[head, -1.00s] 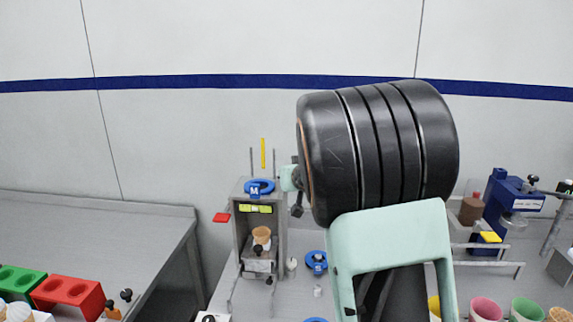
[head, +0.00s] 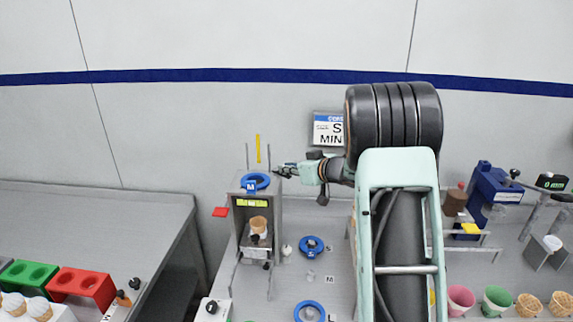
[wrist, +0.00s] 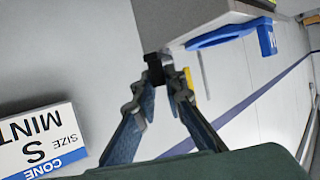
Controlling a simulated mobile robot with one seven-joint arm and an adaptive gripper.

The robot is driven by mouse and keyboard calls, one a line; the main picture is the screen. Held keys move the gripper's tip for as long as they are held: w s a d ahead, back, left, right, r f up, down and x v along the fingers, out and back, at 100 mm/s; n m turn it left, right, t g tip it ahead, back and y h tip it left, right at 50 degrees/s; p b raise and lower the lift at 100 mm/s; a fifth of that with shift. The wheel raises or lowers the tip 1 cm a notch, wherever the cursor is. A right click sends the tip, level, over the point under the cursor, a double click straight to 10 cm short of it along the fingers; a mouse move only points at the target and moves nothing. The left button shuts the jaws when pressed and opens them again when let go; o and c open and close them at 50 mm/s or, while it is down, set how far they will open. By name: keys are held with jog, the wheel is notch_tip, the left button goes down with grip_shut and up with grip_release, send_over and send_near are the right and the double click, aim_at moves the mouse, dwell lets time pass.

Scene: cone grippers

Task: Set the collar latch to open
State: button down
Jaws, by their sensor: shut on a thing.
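The cone stand (head: 235,222) is a grey upright box with a blue collar (head: 262,184) marked M on its top. In the wrist view the stand's grey corner (wrist: 185,22) and the blue collar (wrist: 222,34) are at the top. My gripper (head: 284,171) is at the stand's upper right side, just right of the collar. In the wrist view my gripper (wrist: 166,72) is shut on a small black piece (wrist: 153,66) at the stand's corner, which looks like the latch. Its fingertips partly hide the piece, so its setting cannot be told.
A cone (head: 258,225) sits inside the stand, and a red tab (head: 220,212) is at its left. Loose blue collars marked S (head: 312,244) and L (head: 309,311) lie on the counter. A sign (head: 328,130) stands behind my arm. Coloured cups (head: 497,300) are at right.

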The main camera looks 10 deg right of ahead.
jog(key=shift+w+d+n+y, duration=0.15)
jog(key=shift+n+y, duration=0.25)
jog(key=c, duration=2)
grip_release()
jog(key=v, duration=1.2)
jog(key=shift+w+d+r, duration=0.1)
